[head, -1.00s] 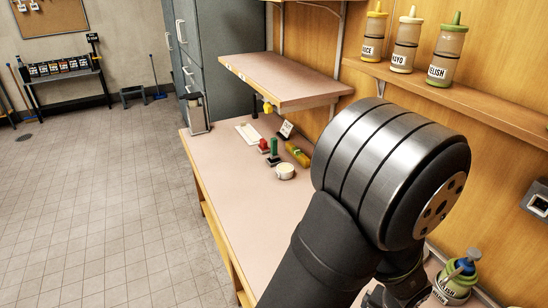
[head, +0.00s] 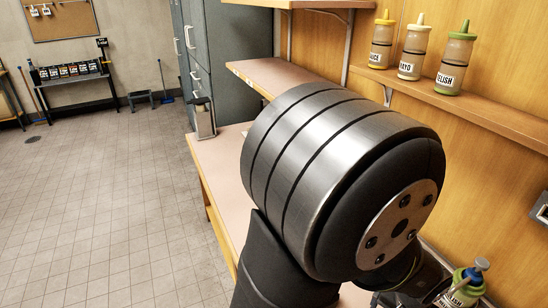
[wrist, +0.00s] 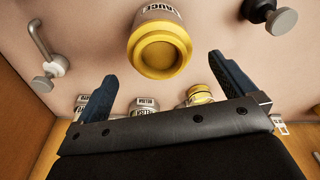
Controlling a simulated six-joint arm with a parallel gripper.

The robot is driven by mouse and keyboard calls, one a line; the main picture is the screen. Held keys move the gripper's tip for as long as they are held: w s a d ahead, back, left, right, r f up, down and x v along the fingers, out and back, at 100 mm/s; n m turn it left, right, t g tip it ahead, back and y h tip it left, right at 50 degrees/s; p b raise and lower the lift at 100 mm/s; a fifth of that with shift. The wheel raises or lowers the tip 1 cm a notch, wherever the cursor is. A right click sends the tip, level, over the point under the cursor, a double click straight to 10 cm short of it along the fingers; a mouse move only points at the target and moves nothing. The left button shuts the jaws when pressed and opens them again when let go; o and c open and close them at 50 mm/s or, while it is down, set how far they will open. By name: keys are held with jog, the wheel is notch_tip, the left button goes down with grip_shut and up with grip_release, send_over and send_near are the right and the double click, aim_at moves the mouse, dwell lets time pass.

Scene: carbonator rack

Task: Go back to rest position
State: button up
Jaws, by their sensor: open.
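In the wrist view my gripper (wrist: 162,68) shows its two blue fingers spread wide apart, with nothing clamped between them. A yellow and white round container (wrist: 162,45) with a partly readable label lies beyond the fingers, its yellow round end toward the camera; it appears apart from both fingers. In the head view my large silver and black arm joint fills the middle and hides most of the workbench (head: 228,150). The gripper fingers cannot be made out there.
Sauce (head: 381,40), mayo (head: 412,52) and relish (head: 454,63) bottles stand on the right wall shelf (head: 480,110). A labelled container (head: 462,290) is at lower right. Several smaller containers (wrist: 146,104) show behind the gripper. Open tiled floor (head: 110,190) lies left.

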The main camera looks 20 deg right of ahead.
notch_tip(320, 180, up, 5)
jog(key=f, duration=0.7)
jog(key=d+f, duration=0.1)
jog(key=f, duration=0.3)
jog(key=shift+w+f, duration=0.2)
jog(key=shift+f, duration=0.05)
notch_tip(320, 180, up, 4)
jog(key=shift+f, duration=0.1)
jog(key=s+a+r, duration=0.5)
jog(key=s+r, duration=0.2)
jog(key=s, duration=0.4)
jog(key=w+d+n, duration=0.1)
jog(key=w, duration=1.2)
jog(key=w+d+r+n, duration=0.1)
jog(key=w+d+n, duration=0.1)
jog(key=w, duration=1.1)
jog(key=shift+w+n, duration=0.3)
jog(key=shift+w, duration=0.1)
jog(key=shift+d, duration=0.1)
jog(key=s+m, duration=0.2)
jog(key=s, duration=1.5)
jog(key=shift+d+f, duration=0.2)
jog(key=shift+f, duration=0.05)
